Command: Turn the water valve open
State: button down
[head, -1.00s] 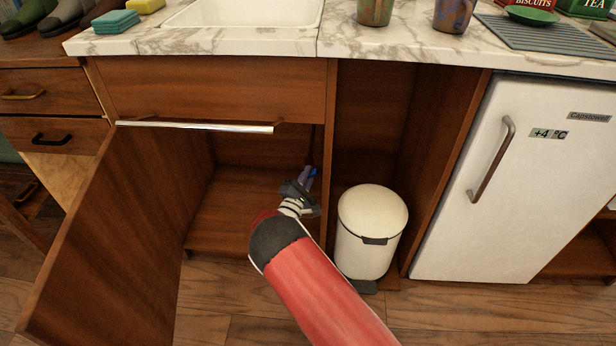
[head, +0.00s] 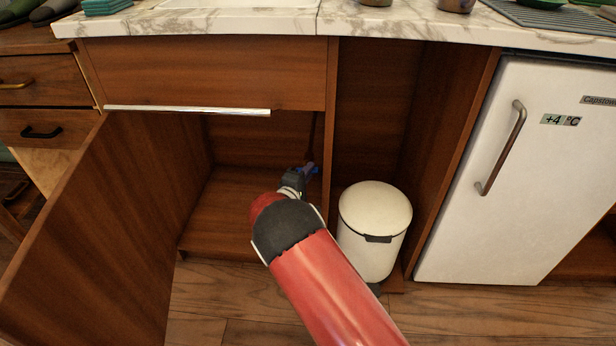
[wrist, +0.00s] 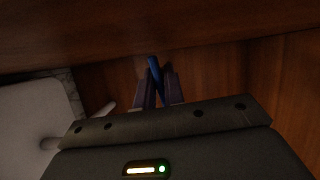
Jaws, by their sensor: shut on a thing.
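The blue handle of the water valve (wrist: 154,66) shows between the two fingers of my gripper (wrist: 159,88) in the wrist view. My gripper is shut on it. In the head view my gripper (head: 304,171) is inside the open cabinet under the sink, near its right wall. A small part of the blue handle (head: 314,170) shows there at the fingertips. The valve's body and pipe are mostly hidden by my gripper and the dark interior, so the handle's exact angle is hard to tell.
The cabinet door (head: 90,225) stands open on the left. A white pedal bin (head: 375,228) stands right of the cabinet's side wall, close to my arm. A white fridge (head: 520,190) is farther right. The cabinet floor (head: 225,215) looks bare.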

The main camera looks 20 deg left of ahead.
jog(key=shift+m+b, duration=0.45)
jog(key=shift+m, duration=0.05)
dwell(0.5)
jog(key=c, duration=1.6)
grip_release()
jog(key=shift+o, duration=0.2)
jog(key=shift+s, duration=0.1)
jog(key=s+a, duration=0.1)
jog(key=s, duration=0.6)
jog(key=shift+s+a, duration=0.15)
jog(key=shift+s, duration=0.15)
